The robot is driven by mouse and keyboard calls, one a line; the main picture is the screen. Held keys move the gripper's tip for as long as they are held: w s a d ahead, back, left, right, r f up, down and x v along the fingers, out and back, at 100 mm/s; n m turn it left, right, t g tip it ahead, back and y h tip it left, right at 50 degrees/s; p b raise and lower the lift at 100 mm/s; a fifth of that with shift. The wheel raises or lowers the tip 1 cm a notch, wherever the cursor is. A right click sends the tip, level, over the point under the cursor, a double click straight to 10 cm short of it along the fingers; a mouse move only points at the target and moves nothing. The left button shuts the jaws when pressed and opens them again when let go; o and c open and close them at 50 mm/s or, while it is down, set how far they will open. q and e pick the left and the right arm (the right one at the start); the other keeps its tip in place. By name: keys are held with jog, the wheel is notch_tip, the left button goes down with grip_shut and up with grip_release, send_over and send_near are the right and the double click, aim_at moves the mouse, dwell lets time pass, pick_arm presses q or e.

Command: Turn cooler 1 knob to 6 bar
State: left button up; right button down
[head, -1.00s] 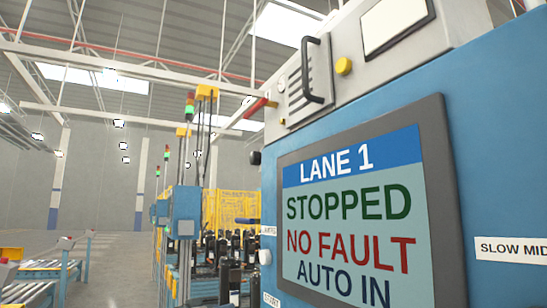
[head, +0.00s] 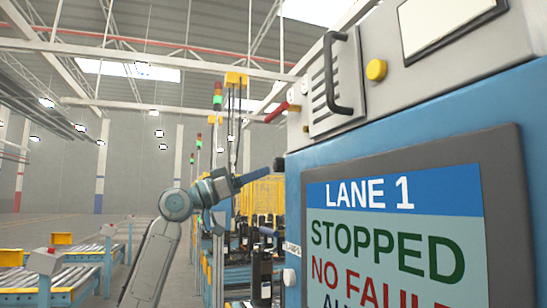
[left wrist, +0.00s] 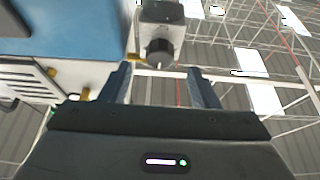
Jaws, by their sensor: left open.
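A black round knob (head: 279,164) sticks out from the left side of the blue machine in the head view. In the left wrist view the dark knob (left wrist: 159,52) is mounted on a grey block (left wrist: 162,12). My left gripper (head: 254,175) points at the knob from the left. In the left wrist view my left gripper (left wrist: 157,72) is open, its two fingers spread to either side of the knob's line, with the knob beyond the tips. No scale or pressure reading can be made out. My right gripper is not in view.
The blue machine (head: 400,140) fills the right side, with a screen (head: 390,240) reading LANE 1, STOPPED. A black handle (head: 335,75) and yellow button (head: 376,70) are above it. Roller conveyors (head: 65,280) stand lower left. A red-tipped fitting (head: 277,112) juts out above the knob.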

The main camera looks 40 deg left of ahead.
aim_at(275, 167)
pick_arm(q)
jog(key=p+x, duration=0.2)
jog(key=x, duration=0.3)
jog(key=shift+p, duration=0.35)
jog(key=shift+w, duration=0.1)
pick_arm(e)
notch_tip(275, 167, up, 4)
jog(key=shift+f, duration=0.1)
pick_arm(q)
jog(key=shift+f, duration=0.1)
jog(key=shift+c, duration=0.5)
jog(key=c, duration=0.9)
